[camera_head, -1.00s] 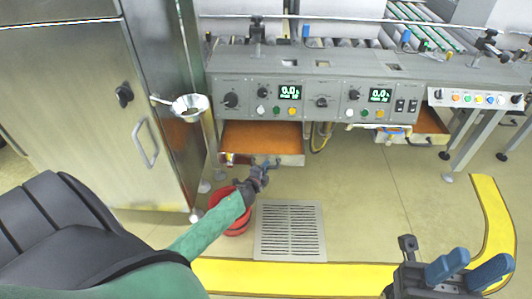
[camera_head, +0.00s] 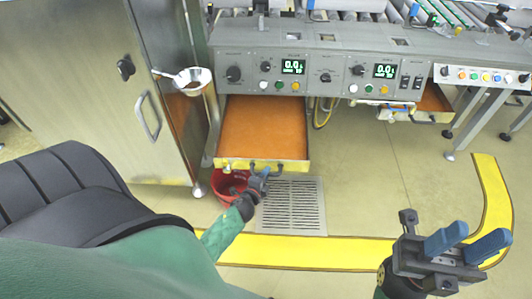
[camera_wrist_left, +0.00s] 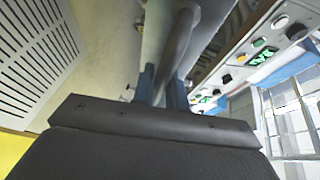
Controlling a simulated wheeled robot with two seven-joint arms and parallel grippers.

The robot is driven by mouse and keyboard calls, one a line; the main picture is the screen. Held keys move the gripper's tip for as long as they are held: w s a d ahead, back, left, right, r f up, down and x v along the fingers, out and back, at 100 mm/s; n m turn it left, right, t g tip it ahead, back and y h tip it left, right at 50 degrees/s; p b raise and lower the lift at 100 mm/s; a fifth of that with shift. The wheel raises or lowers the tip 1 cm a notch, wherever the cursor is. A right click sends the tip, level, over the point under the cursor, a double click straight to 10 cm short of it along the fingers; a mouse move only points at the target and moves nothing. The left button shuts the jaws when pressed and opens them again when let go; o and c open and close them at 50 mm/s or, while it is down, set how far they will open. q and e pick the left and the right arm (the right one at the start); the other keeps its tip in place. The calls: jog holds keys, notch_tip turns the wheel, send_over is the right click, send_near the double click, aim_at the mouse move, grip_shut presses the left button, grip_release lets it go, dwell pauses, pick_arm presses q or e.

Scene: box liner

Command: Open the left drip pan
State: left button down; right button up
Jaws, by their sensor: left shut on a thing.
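The left drip pan (camera_head: 262,130) is a shallow orange-brown tray with a pale front edge, drawn well out from under the left control panel. A dark bar handle sits on its front edge; it shows large in the left wrist view (camera_wrist_left: 178,40). My left gripper (camera_head: 262,177) is at this handle, its blue fingers on both sides of the bar in the left wrist view (camera_wrist_left: 162,85), shut on it. My right gripper (camera_head: 468,246) is at the lower right, away from the pan, with its two blue fingers apart and nothing between them.
A red bucket (camera_head: 229,184) stands on the floor under the pan's left corner. A floor grate (camera_head: 292,210) lies in front. A steel cabinet (camera_head: 90,80) with a small metal bowl (camera_head: 193,80) stands left. A second drip pan (camera_head: 432,105) is at the right.

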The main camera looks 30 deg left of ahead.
pick_arm(q)
jog(key=c, duration=1.4)
grip_release()
jog(key=shift+s, duration=0.1)
jog(key=v, duration=0.7)
jog(key=shift+s+p, duration=0.25)
jog(key=shift+p, duration=0.05)
